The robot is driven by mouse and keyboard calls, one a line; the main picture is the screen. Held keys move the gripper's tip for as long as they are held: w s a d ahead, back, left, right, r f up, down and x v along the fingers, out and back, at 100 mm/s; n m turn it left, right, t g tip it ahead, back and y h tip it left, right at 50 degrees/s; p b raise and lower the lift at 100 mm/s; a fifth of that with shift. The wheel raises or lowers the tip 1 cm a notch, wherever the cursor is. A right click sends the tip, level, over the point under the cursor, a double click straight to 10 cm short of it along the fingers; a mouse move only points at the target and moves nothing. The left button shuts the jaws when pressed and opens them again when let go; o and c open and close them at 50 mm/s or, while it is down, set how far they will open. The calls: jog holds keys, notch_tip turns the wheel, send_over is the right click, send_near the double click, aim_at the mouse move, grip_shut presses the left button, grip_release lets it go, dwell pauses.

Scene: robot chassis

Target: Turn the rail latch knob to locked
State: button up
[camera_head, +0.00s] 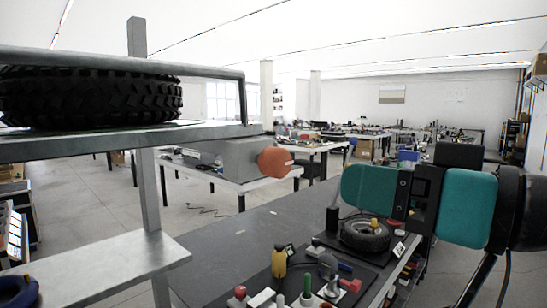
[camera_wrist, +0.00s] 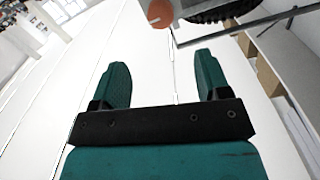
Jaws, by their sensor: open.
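The orange-red rail latch knob (camera_head: 275,161) sits at the end of a grey block on the metal rack's rail, at mid-picture in the head view. Its right side has pale notches, and I cannot tell its locked or unlocked position. The knob also shows at the top centre of the wrist view (camera_wrist: 160,13), beyond the fingertips. My gripper (camera_wrist: 161,60) is open with nothing between its teal fingers. It is apart from the knob. In the head view my teal and black arm comes in from the right, clear of the knob.
A metal rack shelf (camera_head: 100,148) carries a large black tire (camera_head: 90,96) at left. A dark workbench (camera_head: 235,235) below holds a small wheel (camera_head: 365,234), a yellow item (camera_head: 279,263) and several small parts. Open air lies between the knob and my arm.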

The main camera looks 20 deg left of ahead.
aim_at(284, 164)
jog(key=p+x, duration=0.6)
jog(key=x, duration=0.7)
jog(key=shift+a+r+p, duration=0.15)
jog(key=shift+a+p, duration=0.2)
jog(key=shift+w+a, duration=0.25)
jog(key=shift+a, duration=0.2)
jog(key=shift+f, duration=0.2)
jog(key=c, duration=0.9)
